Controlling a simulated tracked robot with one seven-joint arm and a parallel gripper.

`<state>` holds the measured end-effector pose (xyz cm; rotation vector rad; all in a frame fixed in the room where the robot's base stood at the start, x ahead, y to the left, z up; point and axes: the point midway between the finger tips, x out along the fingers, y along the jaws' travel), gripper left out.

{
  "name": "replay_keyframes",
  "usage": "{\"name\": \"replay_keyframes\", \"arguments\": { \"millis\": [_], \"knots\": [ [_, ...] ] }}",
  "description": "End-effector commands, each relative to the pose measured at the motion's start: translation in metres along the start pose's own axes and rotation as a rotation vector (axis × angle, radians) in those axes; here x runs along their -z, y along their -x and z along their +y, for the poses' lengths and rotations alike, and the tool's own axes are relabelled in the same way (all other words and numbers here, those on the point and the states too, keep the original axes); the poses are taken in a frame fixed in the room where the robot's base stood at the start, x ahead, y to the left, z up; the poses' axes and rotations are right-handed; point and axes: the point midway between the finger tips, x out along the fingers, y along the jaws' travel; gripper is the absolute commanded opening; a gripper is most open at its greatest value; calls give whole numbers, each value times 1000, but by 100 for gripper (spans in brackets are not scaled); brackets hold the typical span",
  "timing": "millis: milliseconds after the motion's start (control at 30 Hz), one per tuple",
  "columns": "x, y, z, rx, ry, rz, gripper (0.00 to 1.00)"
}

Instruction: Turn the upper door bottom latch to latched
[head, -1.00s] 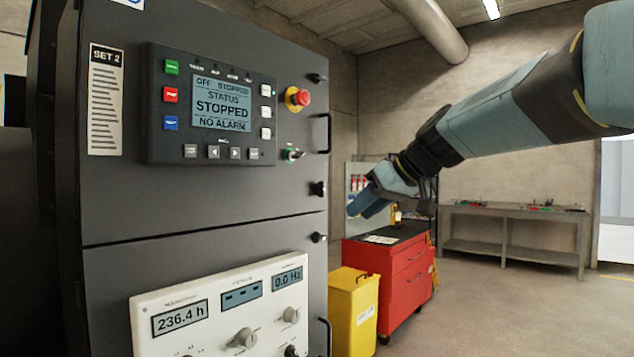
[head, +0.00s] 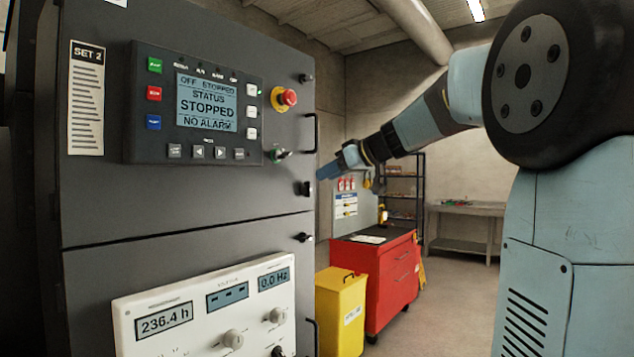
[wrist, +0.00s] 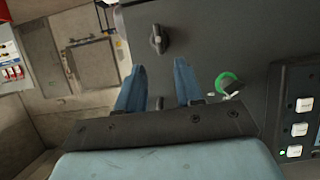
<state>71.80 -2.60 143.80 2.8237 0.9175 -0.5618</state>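The upper door (head: 190,210) of the dark grey cabinet is closed. Its bottom latch (head: 304,188) is a small black knob near the door's right edge, below the door handle (head: 311,132). In the wrist view the bottom latch (wrist: 158,40) shows its grip lengthwise up and down the picture, beyond my fingertips. My gripper (wrist: 160,70) is open and empty, its two blue fingers apart and not touching the latch. In the head view my gripper (head: 325,171) is just right of the door edge, slightly above the latch's height.
A key switch with a green ring (wrist: 229,85) is close to my right finger in the wrist view. The red emergency stop (head: 285,98) and control panel (head: 195,105) are higher up. A yellow bin (head: 340,310) and red tool cabinet (head: 385,280) stand to the right.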

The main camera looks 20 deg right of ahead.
Motion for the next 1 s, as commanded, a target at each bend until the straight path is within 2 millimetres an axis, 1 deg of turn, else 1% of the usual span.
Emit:
{"name": "replay_keyframes", "arguments": {
  "millis": [33,100,200,333,500,767,867,1000],
  "knots": [
    [0,-10,0,1,0,-2,36],
    [0,-21,0,2,1,-2,36],
    [0,-35,0,1,0,-1,36],
    [0,-48,0,0,1,-1,36],
    [0,-56,0,0,1,-1,36],
    [0,-57,0,-1,1,0,36],
    [0,-57,0,-1,1,0,28],
    [0,-57,0,-1,0,0,15]
  ]
}}
